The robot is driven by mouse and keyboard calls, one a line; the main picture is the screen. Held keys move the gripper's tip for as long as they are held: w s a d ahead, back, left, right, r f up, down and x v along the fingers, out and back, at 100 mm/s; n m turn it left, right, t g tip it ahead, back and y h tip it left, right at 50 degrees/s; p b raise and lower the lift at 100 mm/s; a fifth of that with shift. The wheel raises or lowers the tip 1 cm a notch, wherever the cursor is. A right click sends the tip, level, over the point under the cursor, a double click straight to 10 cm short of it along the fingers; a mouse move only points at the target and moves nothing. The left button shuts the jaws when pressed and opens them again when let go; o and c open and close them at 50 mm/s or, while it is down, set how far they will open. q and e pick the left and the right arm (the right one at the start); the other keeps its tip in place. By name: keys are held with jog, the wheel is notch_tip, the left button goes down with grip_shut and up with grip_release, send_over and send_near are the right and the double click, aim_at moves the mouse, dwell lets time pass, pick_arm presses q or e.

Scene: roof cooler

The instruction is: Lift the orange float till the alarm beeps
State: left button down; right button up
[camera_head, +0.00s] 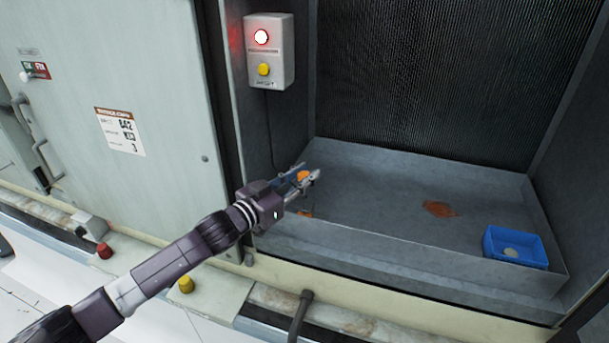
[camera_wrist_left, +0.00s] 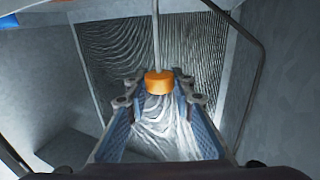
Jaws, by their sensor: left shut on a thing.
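The orange float (camera_head: 303,175) is at the left end of the grey basin, between the fingers of my left gripper (camera_head: 308,172). In the left wrist view the float (camera_wrist_left: 158,82) sits at the fingertips, on a thin rod. My left gripper is shut on it. The fingers partly hide the float in the head view. The alarm box (camera_head: 284,76) hangs on the wall above; its top lamp (camera_head: 261,37) glows bright with a red rim, and a yellow button (camera_head: 264,69) is below. My right gripper is not in view.
The grey basin (camera_head: 380,180) has a raised front wall close under my left gripper. A blue tray (camera_head: 515,248) stands at its right end, and a rust-coloured patch (camera_head: 439,209) marks its floor. A dark ribbed panel (camera_head: 440,80) rises behind. The middle of the basin is clear.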

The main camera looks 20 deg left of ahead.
pick_arm(q)
jog(key=c, duration=1.6)
grip_release()
jog(key=v, duration=1.2)
